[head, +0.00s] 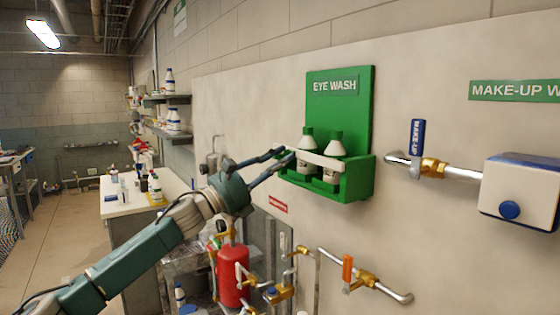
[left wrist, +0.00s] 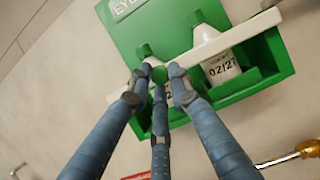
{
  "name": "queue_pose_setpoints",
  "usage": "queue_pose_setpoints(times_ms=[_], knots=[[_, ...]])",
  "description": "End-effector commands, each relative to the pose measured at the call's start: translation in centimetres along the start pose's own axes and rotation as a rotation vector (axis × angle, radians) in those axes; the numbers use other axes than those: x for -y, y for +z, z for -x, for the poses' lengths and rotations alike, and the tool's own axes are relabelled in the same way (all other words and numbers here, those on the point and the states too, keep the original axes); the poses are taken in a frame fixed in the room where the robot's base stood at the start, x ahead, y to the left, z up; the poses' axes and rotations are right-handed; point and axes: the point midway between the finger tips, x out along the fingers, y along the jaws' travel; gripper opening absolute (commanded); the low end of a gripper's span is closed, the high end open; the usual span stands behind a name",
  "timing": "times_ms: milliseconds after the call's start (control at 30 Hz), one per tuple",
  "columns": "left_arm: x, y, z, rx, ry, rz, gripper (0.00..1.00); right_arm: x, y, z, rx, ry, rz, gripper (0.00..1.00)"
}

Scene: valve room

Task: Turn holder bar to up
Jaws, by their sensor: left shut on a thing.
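The green eye wash station (head: 362,100) is fixed to the wall panel. Two white bottles with green caps stand in it, a left bottle (head: 306,140) and a right bottle (head: 335,146). The pale holder bar (head: 322,160) lies across their fronts, close to level; it also shows in the left wrist view (left wrist: 240,34). My left gripper (head: 286,155) is shut on the bar's left end, its fingers around a small green knob (left wrist: 159,75). The fingers hide part of that end and the left bottle. My right gripper is not in view.
To the right are a blue-handled make-up valve (head: 418,135) on a pipe and a white-and-blue box (head: 520,190). Below are an orange-handled valve (head: 347,270) and a red cylinder (head: 232,275). A white-topped bench (head: 120,205) stands behind my left arm.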

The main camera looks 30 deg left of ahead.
Motion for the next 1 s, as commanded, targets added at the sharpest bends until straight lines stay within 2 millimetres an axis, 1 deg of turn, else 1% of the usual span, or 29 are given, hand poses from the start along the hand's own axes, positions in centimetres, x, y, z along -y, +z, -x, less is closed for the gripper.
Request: queue_pose_setpoints(times_ms=[233, 467, 767, 1000], knots=[[-0.1, 1.9, -0.8, 0.003, -0.037, -0.098, 0.0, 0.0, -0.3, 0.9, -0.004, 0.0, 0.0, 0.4], [0.3, 4.7, -2.0, 0.004, -0.109, -0.273, 0.0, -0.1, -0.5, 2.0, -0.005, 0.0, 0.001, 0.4], [2.1, 8.6, -3.5, 0.004, -0.219, -0.537, 0.0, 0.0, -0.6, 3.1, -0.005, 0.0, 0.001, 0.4], [4.3, 11.2, -4.6, 0.004, -0.306, -0.75, 0.0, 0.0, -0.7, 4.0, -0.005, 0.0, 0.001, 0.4]])
